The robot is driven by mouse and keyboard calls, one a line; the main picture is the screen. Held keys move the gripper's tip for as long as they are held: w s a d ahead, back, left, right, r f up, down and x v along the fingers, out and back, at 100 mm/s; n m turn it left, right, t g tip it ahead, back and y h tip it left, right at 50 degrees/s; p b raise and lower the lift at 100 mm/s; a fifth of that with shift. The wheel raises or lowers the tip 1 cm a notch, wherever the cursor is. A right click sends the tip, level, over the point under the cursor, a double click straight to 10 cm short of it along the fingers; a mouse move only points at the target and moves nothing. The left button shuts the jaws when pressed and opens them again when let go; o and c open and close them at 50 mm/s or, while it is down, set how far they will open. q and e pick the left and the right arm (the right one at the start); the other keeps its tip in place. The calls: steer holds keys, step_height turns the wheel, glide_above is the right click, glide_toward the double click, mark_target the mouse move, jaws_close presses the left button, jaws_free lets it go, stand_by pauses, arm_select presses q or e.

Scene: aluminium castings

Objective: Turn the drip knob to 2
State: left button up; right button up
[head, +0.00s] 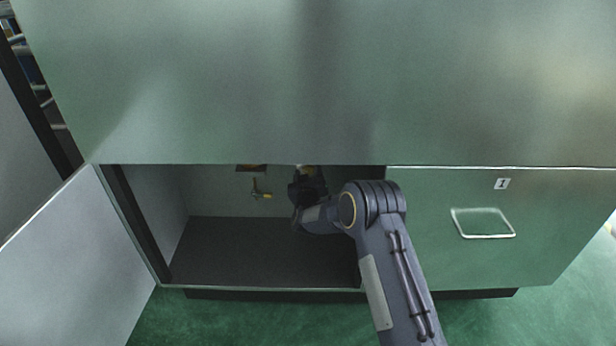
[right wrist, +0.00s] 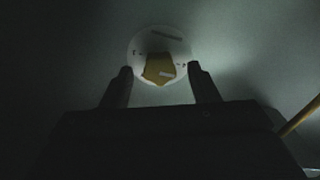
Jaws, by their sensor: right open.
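The drip knob (right wrist: 158,69) is a yellow knob on a round white dial plate (right wrist: 175,46) in the right wrist view. A short pale mark shows on the knob's lower right. The dial's markings are too small and dark to read. My right gripper (right wrist: 161,86) is open, its fingers apart at the lower left and lower right of the dial. I cannot tell whether they touch it. In the head view my right arm reaches into the open cabinet, and its dark gripper (head: 306,180) is just below a small yellow patch. My left gripper is out of view.
The cabinet's left door (head: 72,262) stands open. A closed panel with a wire handle (head: 483,223) is on the right. A small yellow valve (head: 261,191) is on the back wall, left of my gripper. The dark cabinet floor (head: 245,255) is clear.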

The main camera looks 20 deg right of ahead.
steer(key=shift+w, duration=0.1)
steer(key=c, duration=1)
